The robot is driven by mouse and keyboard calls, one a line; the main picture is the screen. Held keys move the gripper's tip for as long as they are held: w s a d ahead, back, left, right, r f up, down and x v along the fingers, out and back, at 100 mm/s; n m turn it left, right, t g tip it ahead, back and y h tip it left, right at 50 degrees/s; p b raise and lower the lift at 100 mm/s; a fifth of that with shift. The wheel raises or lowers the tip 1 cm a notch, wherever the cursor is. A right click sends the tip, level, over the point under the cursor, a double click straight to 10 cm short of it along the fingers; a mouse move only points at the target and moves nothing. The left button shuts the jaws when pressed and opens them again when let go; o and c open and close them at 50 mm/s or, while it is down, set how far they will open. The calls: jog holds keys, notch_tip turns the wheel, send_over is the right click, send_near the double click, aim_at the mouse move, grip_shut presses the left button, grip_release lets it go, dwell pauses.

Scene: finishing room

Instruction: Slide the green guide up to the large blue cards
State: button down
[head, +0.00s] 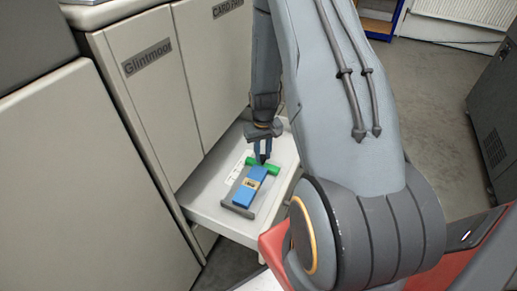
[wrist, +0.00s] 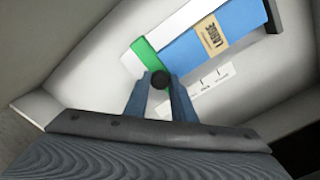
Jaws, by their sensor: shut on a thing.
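The green guide (head: 270,168) is a short bar across the tray, at the upper end of the large blue cards (head: 245,194). The cards lie as a blue stack with a tan printed band. In the wrist view the green guide (wrist: 146,52) lies close along the near end of the blue cards (wrist: 238,20); I cannot tell whether they touch. My gripper (head: 263,160) points down at the guide. In the wrist view its fingers (wrist: 160,84) are shut on a dark round knob at the guide, which hides part of the green bar.
The pale tray (head: 205,205) sticks out from a cabinet marked Glintmoor (head: 150,62). A dark grey stop (head: 237,211) stands at the cards' other end. A white scale strip (wrist: 210,90) with marks runs beside the cards. Bare tray lies behind the guide.

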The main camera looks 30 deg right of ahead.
aim_at(262, 157)
jog(key=shift+s+a, duration=0.25)
jog(key=shift+d, duration=0.15)
jog(key=c, duration=1.5)
grip_release()
jog(key=shift+r, duration=0.15)
notch_tip(262, 157, up, 8)
jog(key=shift+f+p, duration=0.2)
jog(key=shift+p, duration=0.2)
jog(key=shift+w, duration=0.1)
